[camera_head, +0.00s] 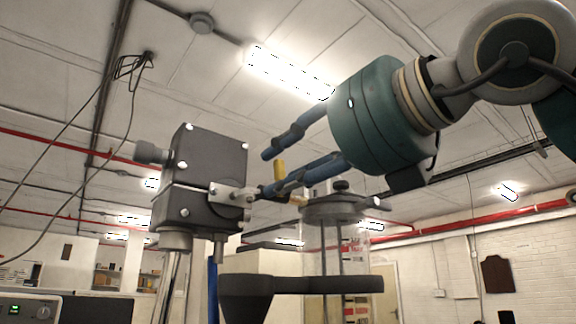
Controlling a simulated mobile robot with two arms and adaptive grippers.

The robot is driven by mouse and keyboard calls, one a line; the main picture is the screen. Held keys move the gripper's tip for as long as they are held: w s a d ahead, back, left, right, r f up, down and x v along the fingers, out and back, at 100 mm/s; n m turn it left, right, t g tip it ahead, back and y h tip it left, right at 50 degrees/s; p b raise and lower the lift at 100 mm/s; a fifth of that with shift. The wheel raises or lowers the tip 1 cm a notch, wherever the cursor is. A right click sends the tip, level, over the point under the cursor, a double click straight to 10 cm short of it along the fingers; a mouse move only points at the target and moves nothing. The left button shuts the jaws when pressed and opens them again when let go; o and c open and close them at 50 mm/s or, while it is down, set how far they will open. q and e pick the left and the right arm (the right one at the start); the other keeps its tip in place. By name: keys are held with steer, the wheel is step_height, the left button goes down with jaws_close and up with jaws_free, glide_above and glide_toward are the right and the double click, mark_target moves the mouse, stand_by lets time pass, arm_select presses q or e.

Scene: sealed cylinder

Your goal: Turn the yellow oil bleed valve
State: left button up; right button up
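The lower finger of my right gripper (267,171) hides the part between. I cannot tell whether a finger touches the valve. The valve sits between a dark grey box-shaped block (205,165) and a clear cylinder (345,245) with a grey lid. My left gripper is not in view.
A dark funnel-like cup (246,292) with a horizontal bar stands low in front of the cylinder. A metal bracket (230,194) reaches from the block toward the valve. An instrument with a green display (15,309) is at the lower left. Open air lies above the block.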

mark_target(260, 194)
jaws_close()
steer(key=shift+s+n, duration=0.1)
steer(key=shift+n, duration=0.3)
steer(key=shift+s+a+n, duration=0.1)
steer(key=shift+a+n, duration=0.1)
steer(key=shift+n, duration=0.8)
steer(key=n, duration=0.3)
steer(key=shift+s+a+f+n, duration=0.2)
steer(key=shift+a+f+n, duration=0.05)
steer(key=shift+n, duration=0.05)
steer(key=n, duration=0.2)
steer(key=f+n+p, duration=0.1)
steer(key=n, duration=0.2)
steer(key=shift+s+a, duration=0.1)
steer(key=shift+a, duration=0.05)
steer(key=shift+f+n+p, duration=0.25)
steer(key=shift+f+n, duration=0.05)
steer(key=shift+n, duration=1)
steer(key=shift+f+n+p, duration=0.2)
steer(key=shift+f+n, duration=0.05)
steer(key=shift+n, duration=1.05)
steer(key=shift+f, duration=0.1)
steer(key=shift+o, duration=1.8)
jaws_free()
steer(key=shift+a, duration=0.1)
